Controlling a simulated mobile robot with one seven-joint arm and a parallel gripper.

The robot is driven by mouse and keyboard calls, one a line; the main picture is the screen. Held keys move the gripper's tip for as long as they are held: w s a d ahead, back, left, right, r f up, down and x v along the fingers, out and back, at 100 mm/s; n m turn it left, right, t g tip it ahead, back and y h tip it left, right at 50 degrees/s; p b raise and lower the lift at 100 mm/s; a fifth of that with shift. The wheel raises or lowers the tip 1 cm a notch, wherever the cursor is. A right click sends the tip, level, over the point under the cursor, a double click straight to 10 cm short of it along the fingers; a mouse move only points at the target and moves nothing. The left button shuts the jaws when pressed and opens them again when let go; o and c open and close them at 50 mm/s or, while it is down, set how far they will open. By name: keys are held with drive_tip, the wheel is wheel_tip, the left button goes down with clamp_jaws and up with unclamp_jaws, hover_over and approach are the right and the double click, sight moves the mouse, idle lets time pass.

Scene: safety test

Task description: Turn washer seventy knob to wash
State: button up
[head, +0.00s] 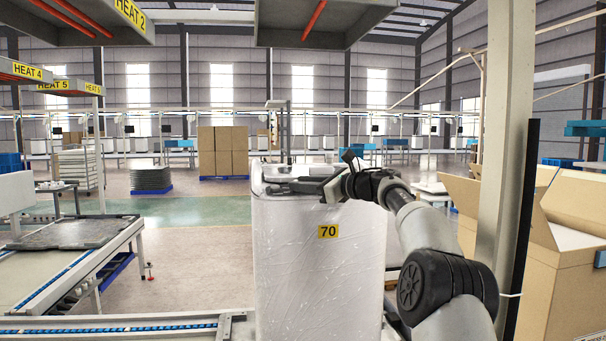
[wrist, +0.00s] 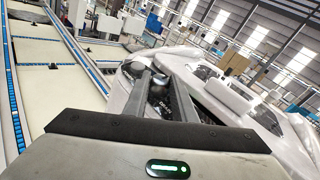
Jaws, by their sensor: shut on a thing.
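The washer (head: 318,275) is a tall white unit wrapped in clear plastic, with a yellow label "70" (head: 328,231) on its front. My gripper (head: 305,183) reaches in from the right over the washer's top. In the wrist view, my gripper's two dark fingers (wrist: 165,90) point onto the washer's top panel (wrist: 130,72). A small, dark, rounded knob (wrist: 159,87) sits between the fingers, and they are shut on it. The knob's markings and its setting cannot be read. In the head view the knob is hidden by my gripper.
Conveyor lines with blue rollers (head: 62,285) run at the left and along the front. A pillar (head: 505,170) and an open cardboard box (head: 565,260) stand to the right of my arm. Stacked cartons (head: 222,150) stand on a pallet behind. Open floor (head: 200,255) lies left of the washer.

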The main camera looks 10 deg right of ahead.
idle(0.4)
drive_tip(key=o, duration=1)
drive_tip(key=shift+f, duration=0.1)
drive_tip(key=shift+o, duration=0.2)
drive_tip(key=b+v, duration=0.2)
drive_tip(key=v, duration=0.5)
drive_tip(key=shift+s+d, duration=0.15)
drive_tip(key=shift+d, duration=0.05)
